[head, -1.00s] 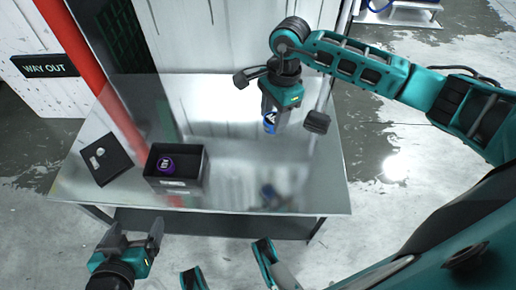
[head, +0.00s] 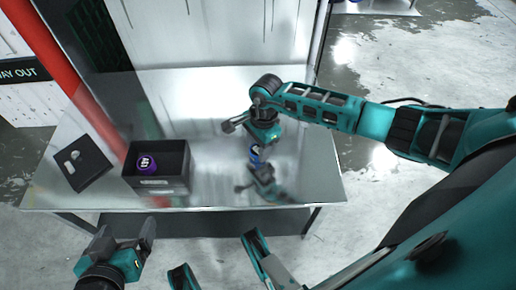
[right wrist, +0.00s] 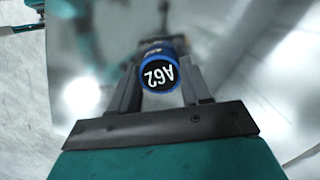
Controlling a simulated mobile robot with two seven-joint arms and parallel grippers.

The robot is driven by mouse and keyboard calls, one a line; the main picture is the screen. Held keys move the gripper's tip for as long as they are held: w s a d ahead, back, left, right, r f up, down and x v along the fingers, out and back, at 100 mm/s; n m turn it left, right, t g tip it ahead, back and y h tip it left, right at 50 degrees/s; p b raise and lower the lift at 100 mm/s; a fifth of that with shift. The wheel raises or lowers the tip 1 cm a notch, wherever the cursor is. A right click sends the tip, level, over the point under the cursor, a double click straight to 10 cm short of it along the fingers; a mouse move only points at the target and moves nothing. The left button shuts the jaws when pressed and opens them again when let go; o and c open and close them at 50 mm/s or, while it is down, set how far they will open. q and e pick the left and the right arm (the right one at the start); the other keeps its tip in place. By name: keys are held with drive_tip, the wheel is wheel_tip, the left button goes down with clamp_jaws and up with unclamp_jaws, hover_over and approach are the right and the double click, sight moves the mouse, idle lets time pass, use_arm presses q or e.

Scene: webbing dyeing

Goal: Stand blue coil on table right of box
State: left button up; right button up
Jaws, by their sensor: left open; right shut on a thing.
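The blue coil (head: 255,153) is in my right gripper (head: 257,150), above the shiny metal table (head: 215,190) and to the right of the box. The black box (head: 160,185) stands near the table's front left with a purple coil (head: 147,163) inside. My left gripper (head: 132,238) is open and empty, in front of the table's front edge.
A dark flat plate (head: 82,163) with a light round spot lies left of the box. A red post (head: 70,70) rises at the left, and a pale panel stands behind the table. The tabletop right of the box is clear apart from reflections.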

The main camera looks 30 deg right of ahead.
drive_tip(key=shift+f, duration=0.1)
drive_tip(key=shift+f, duration=0.15)
drive_tip(key=o, duration=1)
drive_tip(key=shift+o, duration=0.2)
